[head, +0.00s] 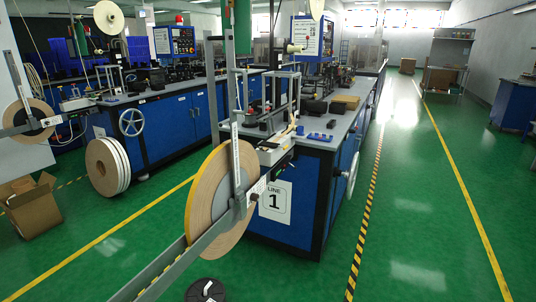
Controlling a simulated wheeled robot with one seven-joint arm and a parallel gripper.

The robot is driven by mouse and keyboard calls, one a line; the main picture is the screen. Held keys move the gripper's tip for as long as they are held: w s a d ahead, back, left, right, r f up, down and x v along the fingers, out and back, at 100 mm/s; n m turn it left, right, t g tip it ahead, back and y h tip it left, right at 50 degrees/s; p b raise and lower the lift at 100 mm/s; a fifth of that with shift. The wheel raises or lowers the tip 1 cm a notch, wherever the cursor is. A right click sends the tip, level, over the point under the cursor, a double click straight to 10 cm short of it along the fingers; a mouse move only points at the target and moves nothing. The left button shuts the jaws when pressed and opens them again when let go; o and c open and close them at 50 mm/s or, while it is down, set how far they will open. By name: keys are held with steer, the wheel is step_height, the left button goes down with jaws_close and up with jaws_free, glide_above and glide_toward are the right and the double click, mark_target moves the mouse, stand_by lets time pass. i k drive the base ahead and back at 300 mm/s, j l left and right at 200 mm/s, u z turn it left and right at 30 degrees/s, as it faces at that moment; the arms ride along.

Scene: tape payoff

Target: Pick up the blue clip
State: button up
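Small blue pieces (320,137) lie on the near end of the grey worktop of the line 1 bench (345,122). They are too small to tell whether they are one clip or more. They sit to the right of the tape guide and apart from the large tape reel (212,200). My gripper's fingers do not show. A dark round part with a white shape at the bottom edge may be mine.
The big reel hangs on a grey arm (170,268) in front of the bench's near left corner. A white handwheel (350,175) juts from the bench's right side. The green floor (420,215) to the right is clear. A cardboard box (30,207) stands at left.

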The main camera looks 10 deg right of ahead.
mark_target(300, 132)
steer(key=i+z, duration=0.15)
steer(key=i, duration=0.25)
steer(key=i+j+z, duration=0.1)
steer(key=i, duration=0.35)
steer(key=i+l, duration=0.3)
steer(key=i+l+u, duration=0.1)
steer(key=i+l, duration=0.25)
steer(key=l, duration=0.15)
steer(key=i+l, duration=0.3)
steer(key=i+l+u, duration=0.1)
steer(key=i+l, duration=0.2)
steer(key=l, duration=0.25)
steer(key=i+l, duration=0.3)
steer(key=l, duration=0.15)
steer(key=i+j, duration=0.2)
steer(key=j, duration=0.15)
steer(key=u, duration=0.05)
